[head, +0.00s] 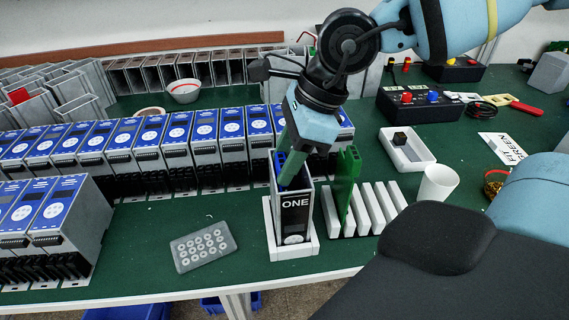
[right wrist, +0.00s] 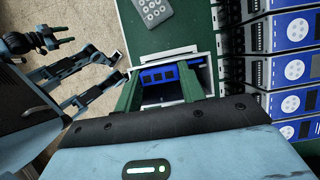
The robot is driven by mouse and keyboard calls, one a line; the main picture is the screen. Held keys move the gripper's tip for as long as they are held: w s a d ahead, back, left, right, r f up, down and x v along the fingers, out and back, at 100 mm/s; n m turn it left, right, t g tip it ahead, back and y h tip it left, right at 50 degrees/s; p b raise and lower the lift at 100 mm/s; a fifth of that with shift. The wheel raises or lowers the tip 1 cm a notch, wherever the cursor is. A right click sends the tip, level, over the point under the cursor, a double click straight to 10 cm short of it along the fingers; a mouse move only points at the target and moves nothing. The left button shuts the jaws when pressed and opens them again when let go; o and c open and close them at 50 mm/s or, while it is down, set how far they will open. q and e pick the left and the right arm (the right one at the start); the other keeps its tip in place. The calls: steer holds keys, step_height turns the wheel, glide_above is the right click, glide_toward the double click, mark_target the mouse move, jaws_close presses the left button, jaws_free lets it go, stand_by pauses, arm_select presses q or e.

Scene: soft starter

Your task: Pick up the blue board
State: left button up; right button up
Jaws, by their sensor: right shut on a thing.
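The blue board (head: 281,160) is inside the open-topped housing marked ONE (head: 295,218); its upper part shows at the opening in the head view. The housing stands upright in a white holder (head: 312,244). My right gripper (head: 292,155) reaches down into the housing's top from above. In the right wrist view the board (right wrist: 165,76) lies between the green fingers of my right gripper (right wrist: 162,88), which is shut on it. The board's lower part is hidden in the housing.
A green board (head: 347,185) stands in a white slotted rack (head: 375,207) just right of the housing. A row of blue-faced units (head: 150,140) stands behind and left. A grey keypad-like piece (head: 203,247) lies left. A white cup (head: 437,184) and white tray (head: 408,150) are at right.

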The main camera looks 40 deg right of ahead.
arm_select(q)
steer(key=shift+w+r+p, duration=0.1)
steer(key=shift+r+p, duration=0.2)
arm_select(e)
step_height(320, 180, up, 28)
steer(key=shift+f, duration=0.2)
stand_by(0.3)
steer(key=o, duration=0.4)
steer(key=c, duration=0.4)
steer(key=shift+c, duration=0.2)
arm_select(q)
steer(key=shift+w+r+p, duration=0.5)
steer(key=shift+r+p, duration=0.1)
steer(key=shift+r, duration=0.2)
arm_select(e)
steer(key=shift+r, duration=0.65)
arm_select(q)
steer(key=shift+w+r, duration=0.1)
